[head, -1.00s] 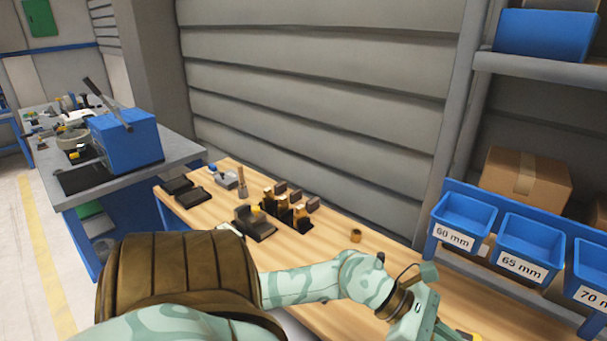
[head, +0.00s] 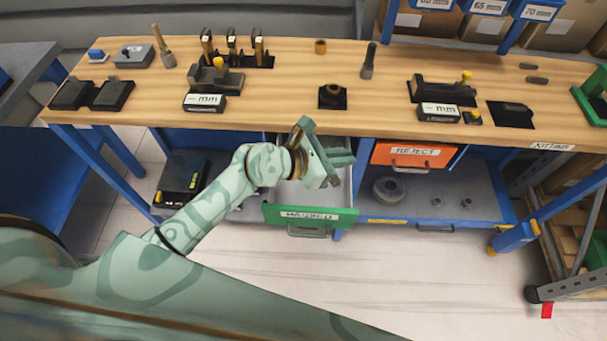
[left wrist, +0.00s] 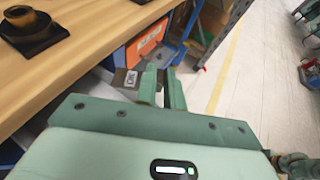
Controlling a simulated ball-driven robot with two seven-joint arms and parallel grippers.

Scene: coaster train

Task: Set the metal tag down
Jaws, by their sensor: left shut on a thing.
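My left gripper (head: 343,160) is over the open green-fronted drawer (head: 310,214) below the bench front; it also shows in the left wrist view (left wrist: 163,86). It is shut on what looks like the metal tag (left wrist: 131,79), a small grey plate with a light marked patch beside the fingers. Much of the tag is hidden by the fingers, and in the head view it is hard to make out. The drawer's inside is partly hidden by my gripper. My right gripper is out of view.
The wooden bench (head: 300,88) carries gauges, a dark round part on a black pad (head: 332,95) and several small tools. An orange REJECT drawer (head: 413,156) is right of the green one. A lower shelf (head: 455,205) holds ring parts. The floor in front is clear.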

